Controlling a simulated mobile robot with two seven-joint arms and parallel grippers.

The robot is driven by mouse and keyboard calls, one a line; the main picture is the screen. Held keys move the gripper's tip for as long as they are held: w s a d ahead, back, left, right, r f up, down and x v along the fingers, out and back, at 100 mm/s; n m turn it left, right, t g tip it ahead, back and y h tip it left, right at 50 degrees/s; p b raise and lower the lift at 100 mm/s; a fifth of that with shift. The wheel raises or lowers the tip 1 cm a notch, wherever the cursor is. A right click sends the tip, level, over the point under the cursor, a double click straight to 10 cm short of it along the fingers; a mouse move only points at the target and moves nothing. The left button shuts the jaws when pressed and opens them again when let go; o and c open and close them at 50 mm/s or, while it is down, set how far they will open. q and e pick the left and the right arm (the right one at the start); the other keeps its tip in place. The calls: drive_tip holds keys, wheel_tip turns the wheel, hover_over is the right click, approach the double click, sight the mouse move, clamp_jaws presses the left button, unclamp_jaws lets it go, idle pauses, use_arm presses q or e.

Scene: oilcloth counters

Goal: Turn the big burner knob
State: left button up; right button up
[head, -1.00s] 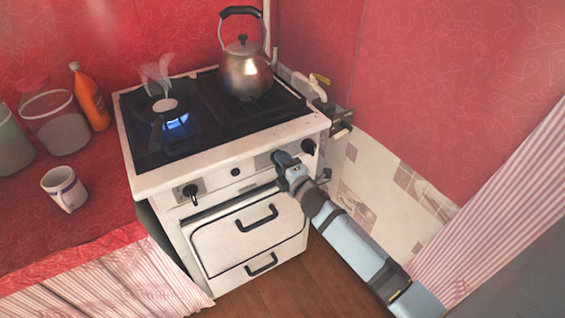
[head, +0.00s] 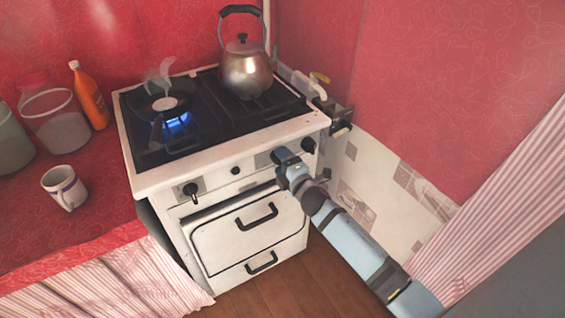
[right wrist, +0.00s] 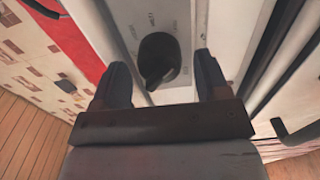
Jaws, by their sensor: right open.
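The white stove (head: 152,181) has a front panel with black knobs: a left one (head: 191,190), a small middle one (head: 236,171) and a right one (head: 308,146). My right gripper (head: 283,157) is at the panel's right part, just left of the right knob in the head view, and hides the panel behind it. In the right wrist view a black knob (right wrist: 158,58) with a ridged grip shows between and just past the open, empty fingers (right wrist: 160,72), with a gap on each side. I cannot tell which knob this is. My left gripper is out of view.
A kettle (head: 246,75) stands on the back right of the stove. A steaming pan (head: 163,102) sits over a lit blue flame (head: 177,122). Oven handles (head: 255,217) stick out below the panel. The tiled wall (head: 380,180) is close on the right.

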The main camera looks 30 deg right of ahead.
drive_tip(key=s, duration=1.3)
drive_tip(key=shift+s+p, duration=0.35)
drive_tip(key=shift+s, duration=0.05)
idle(0.8)
